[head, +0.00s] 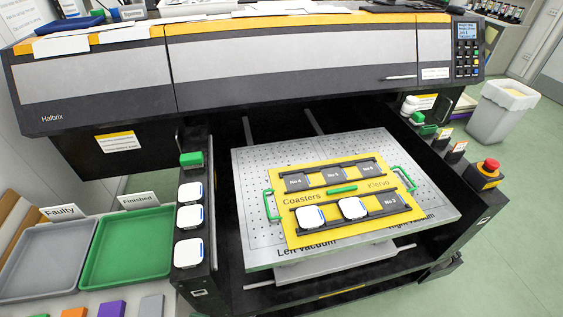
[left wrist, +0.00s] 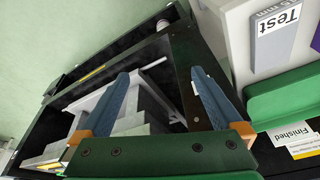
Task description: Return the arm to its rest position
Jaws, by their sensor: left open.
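My left gripper (left wrist: 160,76) shows only in the left wrist view. Its two blue fingers are spread wide apart with nothing between them. Past the fingers are the printer's dark frame (left wrist: 178,48) and the pale green floor (left wrist: 40,40). Part of the green tray (left wrist: 285,100) and its Finished sign (left wrist: 290,133) are to the right of the fingers. Neither of my arms shows in the head view, and my right gripper is in no view.
In the head view, the printer bed (head: 250,170) carries a yellow coaster jig (head: 290,235) holding two white coasters. Three white coasters stand in the black rack (head: 195,270) at left. The grey Faulty tray (head: 45,260) and green Finished tray (head: 130,245) look empty.

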